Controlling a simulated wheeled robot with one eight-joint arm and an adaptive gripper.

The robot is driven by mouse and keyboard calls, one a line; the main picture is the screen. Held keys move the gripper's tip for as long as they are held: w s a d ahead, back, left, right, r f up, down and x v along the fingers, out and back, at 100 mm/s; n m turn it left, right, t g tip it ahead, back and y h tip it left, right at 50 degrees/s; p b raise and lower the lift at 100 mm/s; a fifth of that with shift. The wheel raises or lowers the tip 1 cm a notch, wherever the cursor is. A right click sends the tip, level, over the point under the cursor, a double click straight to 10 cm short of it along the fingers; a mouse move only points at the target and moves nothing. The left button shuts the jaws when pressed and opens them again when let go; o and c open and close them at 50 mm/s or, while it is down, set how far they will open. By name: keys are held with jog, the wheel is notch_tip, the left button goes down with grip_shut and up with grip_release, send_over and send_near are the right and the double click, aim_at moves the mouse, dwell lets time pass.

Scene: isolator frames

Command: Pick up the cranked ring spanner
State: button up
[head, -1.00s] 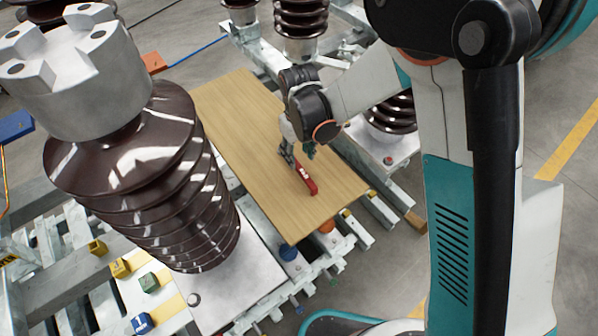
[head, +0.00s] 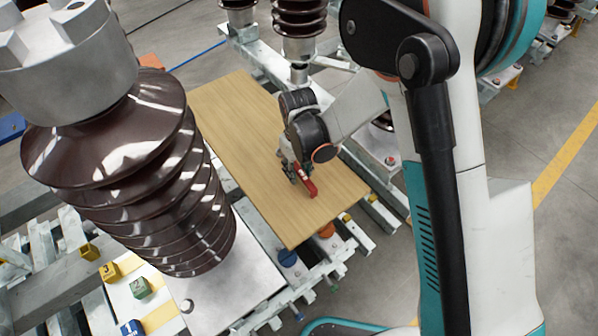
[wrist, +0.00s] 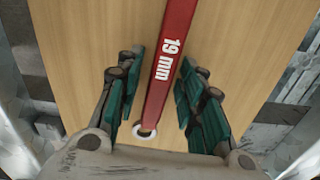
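The cranked ring spanner (head: 309,187) lies on the wooden board (head: 235,105), its red handle showing in front of my gripper. In the wrist view the red handle (wrist: 169,60), marked "19 mm", runs from the top edge down between my fingers. A pale metal ring end (wrist: 145,130) shows at its lower end, near the palm. My gripper (wrist: 160,95) is open, with green finger pads on both sides of the handle and board visible in the gaps. In the head view my gripper (head: 294,172) is low over the board, hiding part of the spanner.
A large brown ribbed insulator (head: 135,185) with a grey metal cap stands left of the board. More insulators (head: 298,20) stand behind it. Metal rails (head: 320,262) lie under the board's near edge. Small numbered blocks (head: 132,327) sit at lower left. The board's left part is clear.

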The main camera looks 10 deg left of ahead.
grip_shut()
jog(key=shift+r, duration=0.1)
